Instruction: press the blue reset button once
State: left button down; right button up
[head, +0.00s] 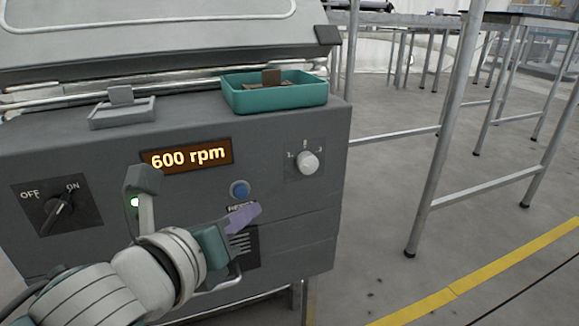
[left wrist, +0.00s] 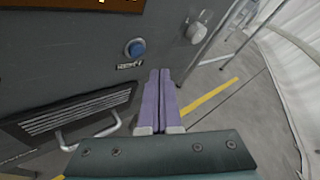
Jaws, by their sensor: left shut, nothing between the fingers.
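The blue reset button (head: 239,189) sits on the grey front panel of the machine, above a small label. It also shows in the left wrist view (left wrist: 134,48), up and left of the fingertips. My left gripper (head: 250,210) is shut and empty, its purple fingers together. In the head view its tips are just below and right of the button, over part of the label. In the left wrist view the fingers (left wrist: 160,74) are apart from the button in the picture; the exact gap to the panel cannot be told. My right gripper is not in view.
The panel carries an OFF/ON switch (head: 58,207), a display (head: 187,156) reading 600 rpm and a white knob (head: 308,162). A teal tray (head: 273,92) and a grey tray (head: 122,112) sit on the ledge. A handle (left wrist: 88,132) and vent lie below the button.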

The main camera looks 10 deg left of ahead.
pick_arm(q)
jog(key=shift+s+d, duration=0.45)
jog(key=shift+s, duration=0.15)
jog(key=shift+s+d, duration=0.4)
jog(key=shift+s, duration=0.2)
jog(key=s+a+r+n+g+y+p, duration=0.1)
jog(key=s+a+r+n+g+p, duration=0.15)
jog(key=s+r+n+p, duration=0.95)
jog(key=s+a+r+n+g+p, duration=0.1)
jog(key=s+r+n+g+p, duration=0.25)
jog(key=r+n+p, duration=0.95)
jog(key=s+a+r+n+g+y+p, duration=0.15)
jog(key=s+r+n+g+p, duration=0.45)
jog(key=r+p, duration=1.4)
notch_tip(320, 180, up, 36)
jog(key=s+t+p, duration=0.1)
jog(key=s+p, duration=0.1)
jog(key=p, duration=3.6)
jog(key=shift+s+a+m, duration=0.15)
jog(key=shift+a+m, duration=0.15)
jog(key=shift+a, duration=0.05)
